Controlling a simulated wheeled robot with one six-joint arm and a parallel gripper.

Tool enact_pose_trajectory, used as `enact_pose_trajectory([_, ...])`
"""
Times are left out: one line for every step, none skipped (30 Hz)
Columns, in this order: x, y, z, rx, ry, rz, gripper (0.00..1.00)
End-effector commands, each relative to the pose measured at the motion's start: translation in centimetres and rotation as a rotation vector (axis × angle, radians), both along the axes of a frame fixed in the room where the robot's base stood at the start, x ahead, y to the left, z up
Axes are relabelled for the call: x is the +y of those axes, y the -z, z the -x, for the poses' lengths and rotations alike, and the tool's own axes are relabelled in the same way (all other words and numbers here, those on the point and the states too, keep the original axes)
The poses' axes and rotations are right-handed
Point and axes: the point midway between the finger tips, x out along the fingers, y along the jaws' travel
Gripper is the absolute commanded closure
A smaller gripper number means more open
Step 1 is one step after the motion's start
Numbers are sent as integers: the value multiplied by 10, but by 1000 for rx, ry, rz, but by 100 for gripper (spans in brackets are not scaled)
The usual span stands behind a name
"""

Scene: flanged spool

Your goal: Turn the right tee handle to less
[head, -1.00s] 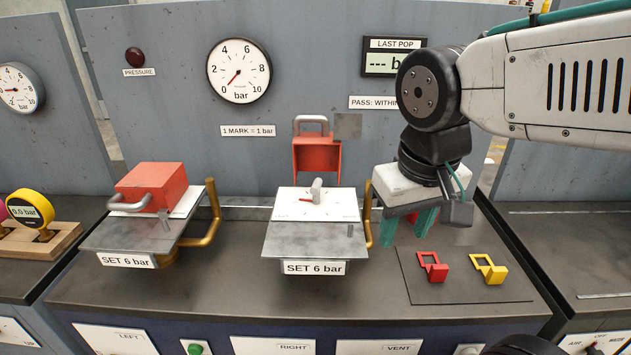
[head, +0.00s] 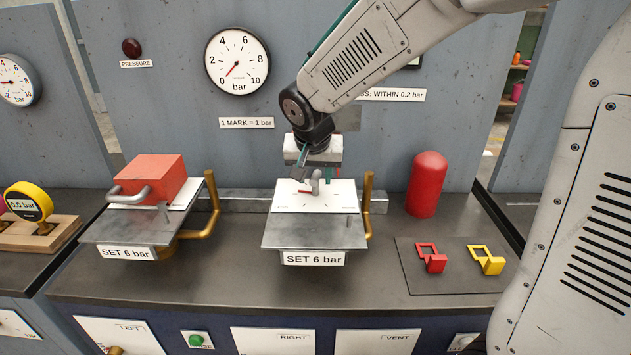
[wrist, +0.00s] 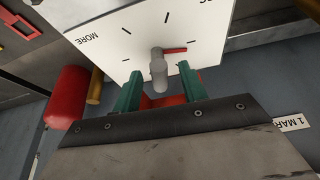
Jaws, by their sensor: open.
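The right tee handle (head: 316,182) is a grey knob with a red pointer on a white dial plate (head: 340,194) above the right "SET 6 bar" label. Its pointer points left in the head view. In the wrist view the tee handle (wrist: 158,68) stands between my gripper's two green fingertips (wrist: 158,76), which are apart with gaps showing. The plate's "MORE" mark (wrist: 87,38) is at left there; the opposite mark is cut off. In the head view my gripper (head: 313,168) is just behind the handle, its fingers mostly hidden.
The left unit (head: 150,182) has its red cover down. The right unit's red cover shows between my fingers in the wrist view (wrist: 160,101). A brass post (head: 367,200) and red cylinder (head: 427,185) stand right of the dial. The gauge (head: 238,60) needle is near 0.

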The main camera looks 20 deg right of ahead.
Motion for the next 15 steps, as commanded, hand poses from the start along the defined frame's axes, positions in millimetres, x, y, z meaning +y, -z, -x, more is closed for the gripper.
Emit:
enact_pose_trajectory([-2, 8, -2, 5, 1, 1, 58])
enact_pose_trajectory([-2, 11, -3, 4, 1, 0, 58])
enact_pose_trajectory([-3, 15, -5, 3, 0, 0, 58])
enact_pose_trajectory([-3, 18, -6, 4, 1, 0, 58])
enact_pose_trajectory([-4, 20, -7, 4, 1, 0, 58])
enact_pose_trajectory([-4, 22, -8, 2, 0, 0, 58])
enact_pose_trajectory([-4, 23, -8, 1, 0, 0, 58])
enact_pose_trajectory([-4, 24, -8, 1, 0, 0, 58])
enact_pose_trajectory([-4, 25, -9, 1, 0, 0, 58])
enact_pose_trajectory([-4, 25, -9, 1, 0, 0, 58])
enact_pose_trajectory([-4, 25, -9, 1, 0, 0, 58])
enact_pose_trajectory([-4, 25, -9, 1, 0, 0, 58])
enact_pose_trajectory([-4, 25, -9, 1, 0, 0, 58])
enact_pose_trajectory([-4, 25, -9, 1, 0, 0, 58])
enact_pose_trajectory([-4, 25, -9, 1, 0, 0, 58])
